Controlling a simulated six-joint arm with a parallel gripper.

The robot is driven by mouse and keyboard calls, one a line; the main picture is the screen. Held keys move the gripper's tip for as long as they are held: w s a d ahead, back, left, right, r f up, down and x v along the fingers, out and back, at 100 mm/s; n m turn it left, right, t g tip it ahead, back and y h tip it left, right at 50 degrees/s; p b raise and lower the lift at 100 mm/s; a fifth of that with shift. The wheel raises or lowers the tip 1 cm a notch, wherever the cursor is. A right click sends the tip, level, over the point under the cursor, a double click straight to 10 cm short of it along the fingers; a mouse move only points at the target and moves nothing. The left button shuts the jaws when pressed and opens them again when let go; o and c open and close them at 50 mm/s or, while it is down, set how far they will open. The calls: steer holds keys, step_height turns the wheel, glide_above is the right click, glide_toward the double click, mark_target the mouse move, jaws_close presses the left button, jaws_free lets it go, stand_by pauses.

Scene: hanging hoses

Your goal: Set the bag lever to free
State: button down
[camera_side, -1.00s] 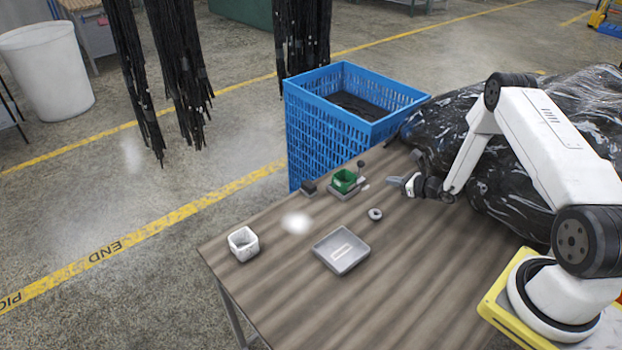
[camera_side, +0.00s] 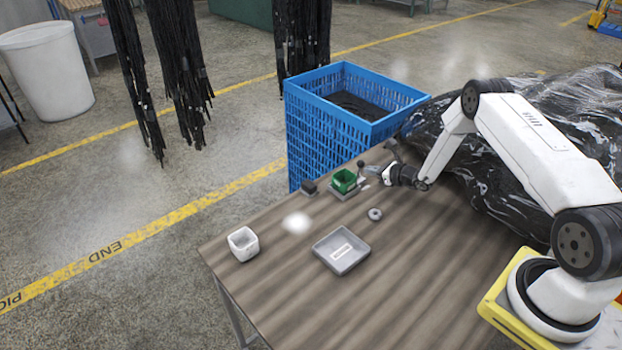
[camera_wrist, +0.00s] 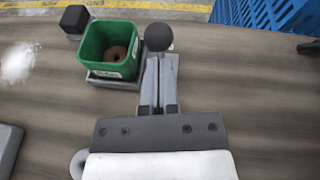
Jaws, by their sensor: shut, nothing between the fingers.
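The lever shows as a dark round knob (camera_side: 361,164) on a short stem beside the green bin in the side view. In the wrist view the knob (camera_wrist: 158,38) stands right at the tips of my gripper (camera_wrist: 159,58). The two fingers are together with nothing between them. In the side view my gripper (camera_side: 370,170) is just right of the lever, over the table; I cannot tell whether it touches the knob. The fingers hide most of the stem in the wrist view. No lever position marking can be read.
The green bin (camera_wrist: 94,45) holds a brown ring and sits on a grey base left of the fingers. A small black block (camera_wrist: 74,19), grey tray (camera_side: 341,259), white cup (camera_side: 243,243) and grey ring (camera_side: 375,214) are on the table. A blue crate (camera_side: 318,135) stands behind.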

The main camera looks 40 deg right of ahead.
steer(key=shift+w+r+g, duration=0.25)
steer(key=shift+w+g, duration=0.05)
steer(key=shift+g, duration=0.4)
stand_by(0.3)
steer(key=shift+w+r+g, duration=0.35)
steer(key=shift+w+g, duration=0.2)
steer(key=shift+g, duration=0.25)
steer(key=shift+w+r, duration=0.15)
steer(key=shift+w, duration=0.55)
steer(key=shift+w+r, duration=0.15)
steer(key=shift+w, duration=0.5)
steer(key=shift+r, duration=0.4)
steer(key=shift+r, duration=0.4)
steer(key=shift+s, duration=0.15)
